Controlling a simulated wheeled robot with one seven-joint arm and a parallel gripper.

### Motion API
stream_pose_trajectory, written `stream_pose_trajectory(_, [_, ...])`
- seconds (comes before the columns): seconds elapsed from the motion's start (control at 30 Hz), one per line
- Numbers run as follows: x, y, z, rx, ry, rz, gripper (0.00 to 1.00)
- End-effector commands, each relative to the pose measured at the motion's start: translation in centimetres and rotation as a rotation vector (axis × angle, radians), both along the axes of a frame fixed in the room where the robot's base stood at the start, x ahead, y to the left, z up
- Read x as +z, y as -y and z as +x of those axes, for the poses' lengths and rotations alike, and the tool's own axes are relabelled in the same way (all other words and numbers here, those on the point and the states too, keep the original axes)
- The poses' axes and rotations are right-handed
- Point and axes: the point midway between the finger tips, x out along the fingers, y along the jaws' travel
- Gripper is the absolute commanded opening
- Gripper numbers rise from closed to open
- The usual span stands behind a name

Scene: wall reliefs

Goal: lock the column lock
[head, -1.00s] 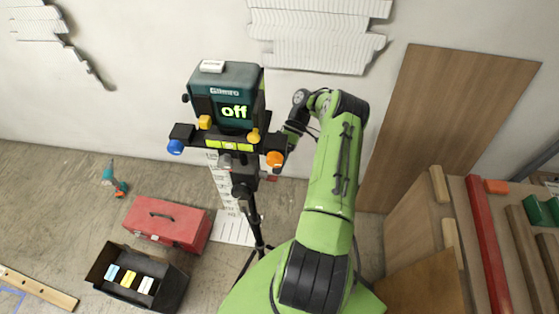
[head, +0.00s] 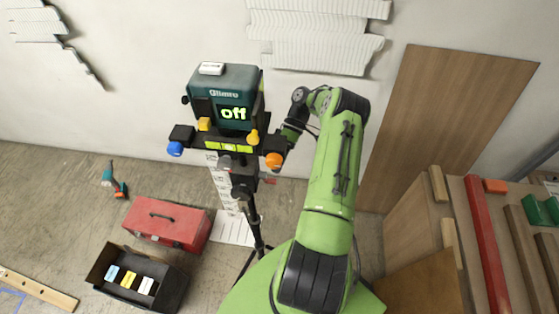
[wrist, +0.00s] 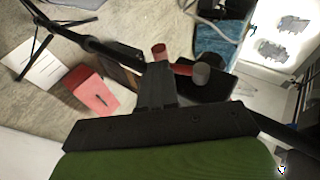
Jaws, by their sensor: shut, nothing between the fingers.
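A dark teal instrument (head: 222,95) reading "off" sits on a black tripod head in the head view. The tripod's centre column (head: 243,190) runs down below it. A small red part (head: 268,181) shows beside the column. In the wrist view, a red-capped knob (wrist: 159,52) and a short red bar with a grey end (wrist: 201,73) stand just beyond my gripper (wrist: 156,70). I cannot tell which of them is the column lock, or whether my gripper touches one. My gripper is shut and empty. In the head view it is hidden behind the tripod head.
A red toolbox (head: 167,224) and an open black box (head: 137,278) stand on the floor at left. A wooden board (head: 445,120) leans on the wall at right, near a bench (head: 440,220). Blue and orange knobs flank the tripod head closely.

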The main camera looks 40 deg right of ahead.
Motion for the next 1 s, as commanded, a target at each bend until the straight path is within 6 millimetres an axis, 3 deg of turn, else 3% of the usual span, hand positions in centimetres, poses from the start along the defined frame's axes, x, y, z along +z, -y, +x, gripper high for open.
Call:
stream_pose_trajectory(0.4, [3.9, 5.0, 1.5, -0.002, 0.003, -0.004, 0.00])
stream_pose_trajectory(1.0, [4.5, 5.6, 1.6, -0.001, 0.000, 0.000, 0.00])
